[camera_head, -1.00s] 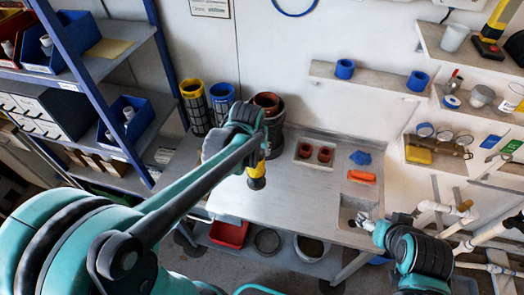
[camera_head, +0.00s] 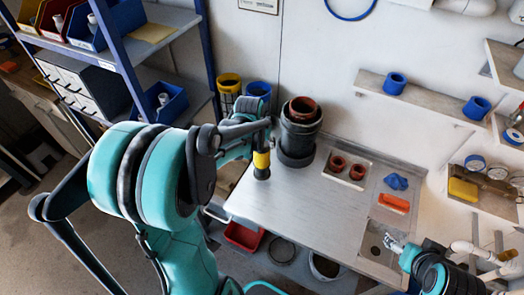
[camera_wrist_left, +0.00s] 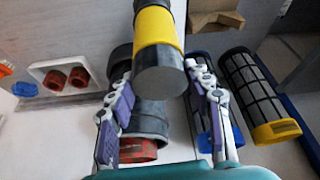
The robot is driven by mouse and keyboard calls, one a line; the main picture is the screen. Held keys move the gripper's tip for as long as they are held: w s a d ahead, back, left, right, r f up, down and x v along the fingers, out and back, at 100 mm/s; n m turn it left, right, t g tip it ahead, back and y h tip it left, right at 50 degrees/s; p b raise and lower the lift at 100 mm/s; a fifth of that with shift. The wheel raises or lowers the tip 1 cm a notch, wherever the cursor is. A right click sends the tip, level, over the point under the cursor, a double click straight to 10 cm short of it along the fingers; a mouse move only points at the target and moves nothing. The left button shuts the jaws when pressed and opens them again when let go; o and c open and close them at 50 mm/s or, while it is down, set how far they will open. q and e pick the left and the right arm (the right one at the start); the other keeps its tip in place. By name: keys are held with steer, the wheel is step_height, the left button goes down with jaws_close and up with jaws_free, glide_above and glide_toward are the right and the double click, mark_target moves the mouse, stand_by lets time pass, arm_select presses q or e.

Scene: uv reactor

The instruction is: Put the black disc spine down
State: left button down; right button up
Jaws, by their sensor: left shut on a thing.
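The black disc spine (camera_head: 261,174), as I take it, is a short dark cylinder with a yellow band. It hangs upright from my left gripper (camera_head: 262,143), over or on the back left of the steel bench; I cannot tell if it touches. In the left wrist view the spine (camera_wrist_left: 160,80) shows between the two fingers of my left gripper (camera_wrist_left: 163,105), with its dark grey flat end towards the camera. My right gripper (camera_head: 393,243) is beside the sink at the right, too small to tell if open or shut. It appears empty.
A tall black canister (camera_head: 299,130) with a red-brown ring stands right beside the spine. Yellow-rimmed (camera_head: 229,85) and blue-rimmed (camera_head: 258,92) mesh bins stand behind it. A tray with red-brown cups (camera_head: 347,168), a blue lump (camera_head: 396,182) and an orange block (camera_head: 394,203) lie right. The bench (camera_head: 300,205) middle is clear.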

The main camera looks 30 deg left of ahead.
arm_select(q)
step_height(320, 180, down, 4)
steer(key=shift+f+b, duration=0.1)
steer(key=shift+b, duration=0.65)
steer(key=c, duration=0.7)
jaws_free()
